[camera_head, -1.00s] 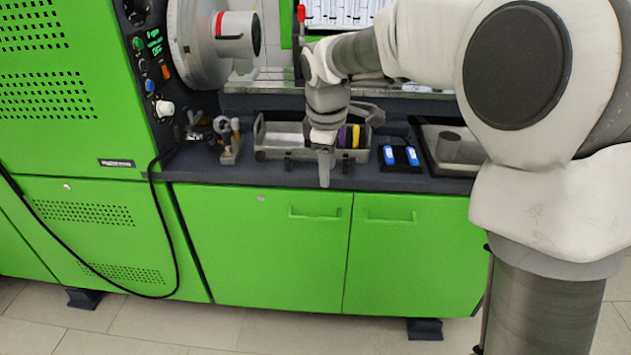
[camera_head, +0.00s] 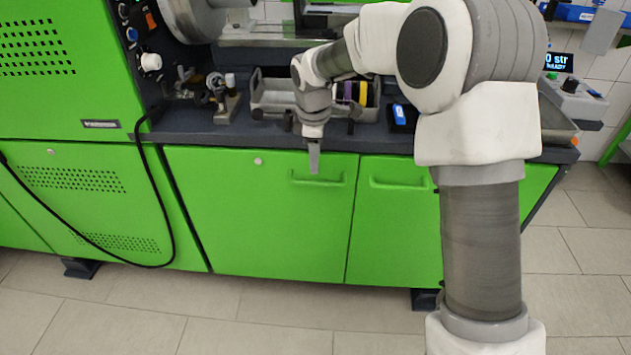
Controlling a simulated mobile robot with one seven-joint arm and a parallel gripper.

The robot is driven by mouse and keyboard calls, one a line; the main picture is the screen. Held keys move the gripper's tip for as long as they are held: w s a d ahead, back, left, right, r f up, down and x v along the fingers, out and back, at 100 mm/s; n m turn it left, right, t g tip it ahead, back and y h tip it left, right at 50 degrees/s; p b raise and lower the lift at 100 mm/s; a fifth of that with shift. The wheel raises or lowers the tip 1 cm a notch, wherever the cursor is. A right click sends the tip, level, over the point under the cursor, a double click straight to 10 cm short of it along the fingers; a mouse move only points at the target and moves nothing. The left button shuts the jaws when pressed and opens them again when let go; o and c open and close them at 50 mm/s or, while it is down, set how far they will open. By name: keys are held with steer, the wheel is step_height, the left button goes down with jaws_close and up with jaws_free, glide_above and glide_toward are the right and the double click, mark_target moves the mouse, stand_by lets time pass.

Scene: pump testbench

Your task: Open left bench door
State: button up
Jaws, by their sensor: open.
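The left bench door (camera_head: 255,220) is a green panel below the dark worktop, and it is shut. Its green bar handle (camera_head: 330,183) sits near its upper right corner. My gripper (camera_head: 314,170) points down in front of the door's top right, with its fingertip end over the handle in the picture. I cannot tell whether it touches the handle. The fingers are seen edge-on, so the gap between them is hidden. Nothing shows held in the gripper. The right bench door (camera_head: 395,220) is shut, with its own handle (camera_head: 398,183), and is partly hidden by my arm.
A grey tray (camera_head: 275,98) with coloured rolls and a metal fixture (camera_head: 222,100) stand on the worktop (camera_head: 250,135). A black cable (camera_head: 150,200) hangs over the green cabinet (camera_head: 90,205) at left. The tiled floor (camera_head: 270,325) before the door is clear.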

mark_target(316, 183)
steer(key=f, duration=0.2)
steer(key=w+f+b, duration=0.1)
steer(key=f, duration=0.2)
steer(key=f+b, duration=0.1)
steer(key=f, duration=0.1)
steer(key=shift+w+f, duration=0.3)
steer(key=shift+f, duration=0.05)
steer(key=shift+c, duration=0.3)
jaws_close()
stand_by(0.8)
